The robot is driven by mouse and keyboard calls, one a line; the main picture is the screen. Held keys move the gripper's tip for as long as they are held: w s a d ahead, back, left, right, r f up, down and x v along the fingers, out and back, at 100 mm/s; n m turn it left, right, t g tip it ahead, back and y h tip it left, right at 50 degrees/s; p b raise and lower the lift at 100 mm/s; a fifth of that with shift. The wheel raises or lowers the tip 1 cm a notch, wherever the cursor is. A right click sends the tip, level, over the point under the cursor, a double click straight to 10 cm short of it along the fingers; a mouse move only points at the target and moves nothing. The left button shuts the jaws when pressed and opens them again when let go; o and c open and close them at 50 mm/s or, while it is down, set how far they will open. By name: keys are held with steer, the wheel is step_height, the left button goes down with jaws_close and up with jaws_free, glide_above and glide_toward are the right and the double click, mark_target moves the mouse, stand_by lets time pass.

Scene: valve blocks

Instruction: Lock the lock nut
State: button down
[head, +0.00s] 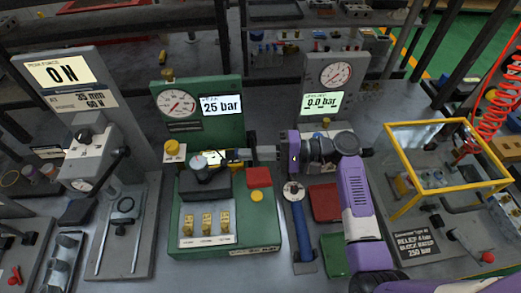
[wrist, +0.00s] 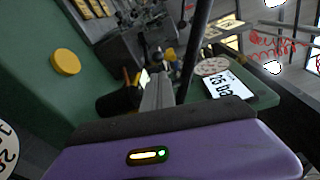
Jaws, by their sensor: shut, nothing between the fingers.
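The display also shows in the wrist view (wrist: 226,85). I cannot pick out the lock nut for certain; small parts around the black knob are partly hidden. My gripper (head: 258,153) reaches in from the right, beside the block's upper right side. Its grey fingers (wrist: 158,88) are together and empty in the wrist view, close to the block's fittings. I cannot tell whether they touch anything.
A grey panel (head: 338,72) behind my arm reads 0.0 bar. A blue-handled tool (head: 301,225) lies right of the block. A yellow-framed guard (head: 437,185) stands at right, a force tester (head: 93,145) at left.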

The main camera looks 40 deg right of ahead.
mark_target(212, 170)
steer(key=shift+p+x, duration=0.35)
steer(key=shift+x, duration=2.05)
steer(key=shift+s, duration=0.1)
